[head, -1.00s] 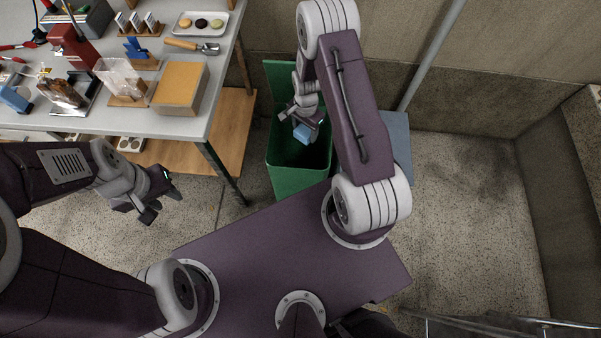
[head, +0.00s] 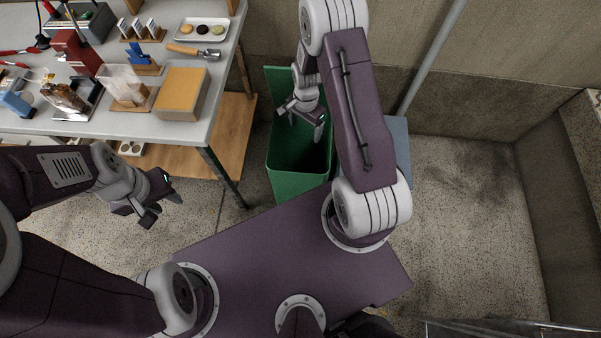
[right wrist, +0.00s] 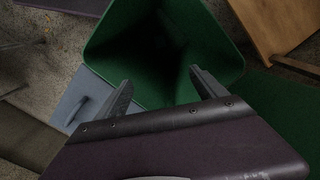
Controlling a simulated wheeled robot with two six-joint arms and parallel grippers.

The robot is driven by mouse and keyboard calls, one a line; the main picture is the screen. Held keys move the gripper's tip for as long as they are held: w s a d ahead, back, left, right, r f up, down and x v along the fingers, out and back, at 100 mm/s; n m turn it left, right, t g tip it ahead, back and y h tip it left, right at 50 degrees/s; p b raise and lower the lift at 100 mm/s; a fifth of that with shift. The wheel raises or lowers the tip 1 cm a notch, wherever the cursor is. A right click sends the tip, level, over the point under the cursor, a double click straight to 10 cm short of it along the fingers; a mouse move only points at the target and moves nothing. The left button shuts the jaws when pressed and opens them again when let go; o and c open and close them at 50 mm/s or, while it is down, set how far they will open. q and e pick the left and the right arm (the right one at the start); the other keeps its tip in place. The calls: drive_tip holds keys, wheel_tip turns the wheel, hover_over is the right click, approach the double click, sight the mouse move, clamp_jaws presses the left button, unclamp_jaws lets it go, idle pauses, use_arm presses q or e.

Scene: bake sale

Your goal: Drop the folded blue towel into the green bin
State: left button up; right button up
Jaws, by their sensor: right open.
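The green bin (head: 297,182) stands on the floor between the table and my base, its green lid raised at the back. My right gripper (head: 304,124) is over the bin's opening, open and empty. In the right wrist view, its two spread fingers (right wrist: 161,78) point into the bin (right wrist: 120,45), with nothing between them. The folded blue towel is not visible in either view now; the bin's inside is dark and partly hidden. My left gripper (head: 165,205) is open and empty, in front of the table.
A grey table (head: 140,124) at the upper left holds a yellow-topped box (head: 182,88), a scoop, a tray of small round sweets and other goods. A wooden lower shelf (head: 235,135) sits beside the bin. A blue-grey box (head: 398,140) stands to its right. Floor farther right is clear.

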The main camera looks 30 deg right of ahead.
wheel_tip(320, 180, up, 4)
drive_tip(key=shift+f, duration=0.15)
idle(0.6)
drive_tip(key=a+r+n+t, duration=0.2)
drive_tip(key=a+r, duration=0.3)
drive_tip(key=r, duration=0.6)
drive_tip(key=s+a+r+n, duration=0.2)
drive_tip(key=s+n, duration=0.8)
drive_tip(key=s, duration=0.3)
wheel_tip(320, 180, up, 13)
drive_tip(key=p, duration=1.3)
drive_tip(key=shift+w+f+n+g, duration=0.2)
drive_tip(key=shift+n+g, duration=0.2)
